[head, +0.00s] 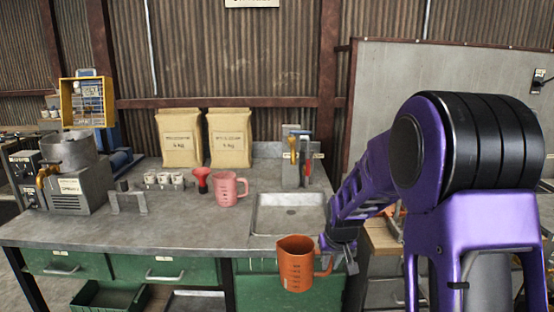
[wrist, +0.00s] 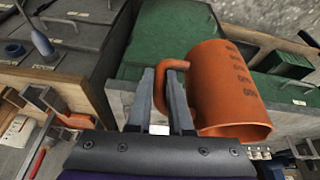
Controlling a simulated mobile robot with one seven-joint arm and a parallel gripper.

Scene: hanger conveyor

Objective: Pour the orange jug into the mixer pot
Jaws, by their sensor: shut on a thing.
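The orange jug (head: 296,265) hangs in front of the workbench's front edge, near the sink, and looks roughly upright. My gripper (head: 327,257) is shut on its handle from the right. In the wrist view, the two fingers of my gripper (wrist: 165,92) close around the handle, and the orange jug (wrist: 222,88) lies just right of them. Its inside is hidden in both views. The mixer pot, a grey metal pot (head: 68,150), sits on a boxy machine at the far left of the bench, well away from my gripper.
A pink jug (head: 228,188), a red funnel (head: 201,180) and several small white cups (head: 164,179) stand between jug and pot. A metal bracket (head: 128,203) is near the front edge. Two paper sacks (head: 180,138) stand behind. The sink (head: 287,218) is right; the front middle bench is clear.

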